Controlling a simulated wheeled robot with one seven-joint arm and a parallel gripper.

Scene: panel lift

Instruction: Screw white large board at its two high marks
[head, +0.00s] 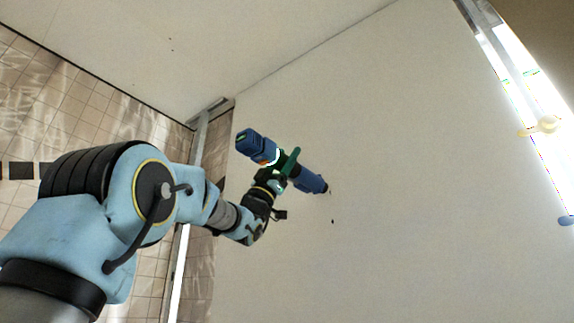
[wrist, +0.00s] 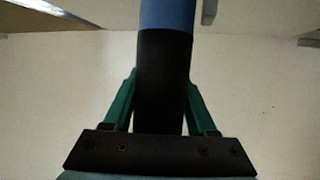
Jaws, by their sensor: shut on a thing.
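The white large board (head: 430,190) stands upright and fills the middle and right of the head view. A small dark mark (head: 332,221) shows on it, just below the tool's tip. My gripper (head: 287,163) has green fingers and is shut on the dark handle of a blue screwdriver (head: 312,182). The tool's nose points right and its tip is at or very near the board's face; I cannot tell if it touches. In the wrist view the green fingers close on both sides of the black handle (wrist: 163,85). A second high mark cannot be made out.
A metal stud (head: 202,135) stands at the board's left edge, beside a tiled wall (head: 75,95). A bright metal profile (head: 515,75) with a cream knob (head: 545,125) and a blue piece (head: 566,220) runs along the right. The ceiling (head: 200,40) is close above the tool.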

